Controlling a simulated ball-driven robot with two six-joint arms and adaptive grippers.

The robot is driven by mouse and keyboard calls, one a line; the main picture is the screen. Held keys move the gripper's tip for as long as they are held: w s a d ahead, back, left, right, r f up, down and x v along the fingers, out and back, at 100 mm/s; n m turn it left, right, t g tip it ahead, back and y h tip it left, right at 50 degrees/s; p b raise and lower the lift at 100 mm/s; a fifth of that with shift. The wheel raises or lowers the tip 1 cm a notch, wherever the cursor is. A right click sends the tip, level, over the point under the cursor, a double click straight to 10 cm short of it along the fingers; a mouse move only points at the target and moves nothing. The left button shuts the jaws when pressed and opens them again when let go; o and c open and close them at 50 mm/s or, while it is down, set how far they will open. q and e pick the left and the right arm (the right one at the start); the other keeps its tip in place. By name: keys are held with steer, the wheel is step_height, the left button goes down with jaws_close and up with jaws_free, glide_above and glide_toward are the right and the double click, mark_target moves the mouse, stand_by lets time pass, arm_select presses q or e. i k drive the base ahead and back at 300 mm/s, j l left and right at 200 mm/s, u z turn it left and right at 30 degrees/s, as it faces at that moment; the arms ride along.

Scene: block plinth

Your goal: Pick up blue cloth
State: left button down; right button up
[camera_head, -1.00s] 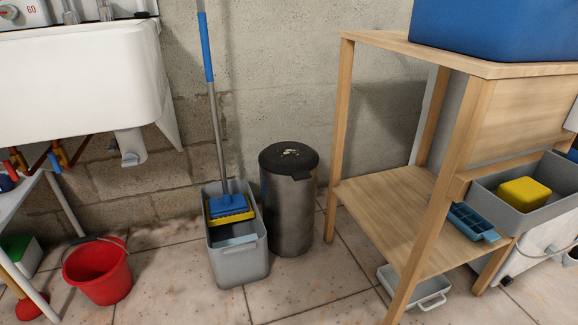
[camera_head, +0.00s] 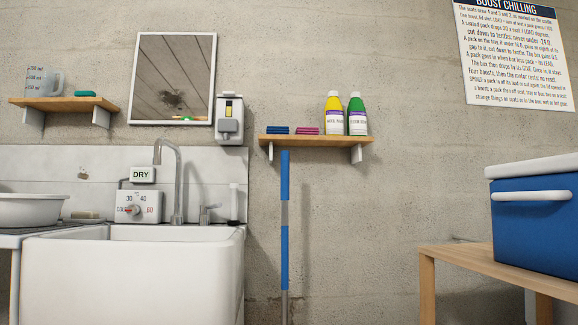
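A folded blue cloth (camera_head: 278,130) lies on the left part of a wooden wall shelf (camera_head: 316,140), above the blue mop handle. A folded pink cloth (camera_head: 308,131) lies just right of it, a small gap apart. Neither of my grippers shows in the head view, so I cannot see whether they are open or shut.
A yellow bottle (camera_head: 333,114) and a green bottle (camera_head: 357,115) stand on the shelf's right part. The mop handle (camera_head: 285,200) stands upright below the shelf. A white sink (camera_head: 130,275) is at left; a blue cool box (camera_head: 538,220) sits on a wooden table (camera_head: 470,262) at right.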

mark_target(270, 130)
steer(key=i+l+u, duration=0.15)
steer(key=i, duration=0.2)
steer(key=i+l+u, duration=0.1)
steer(key=i, duration=0.25)
steer(key=i+l+u, duration=0.15)
steer(key=i, duration=0.2)
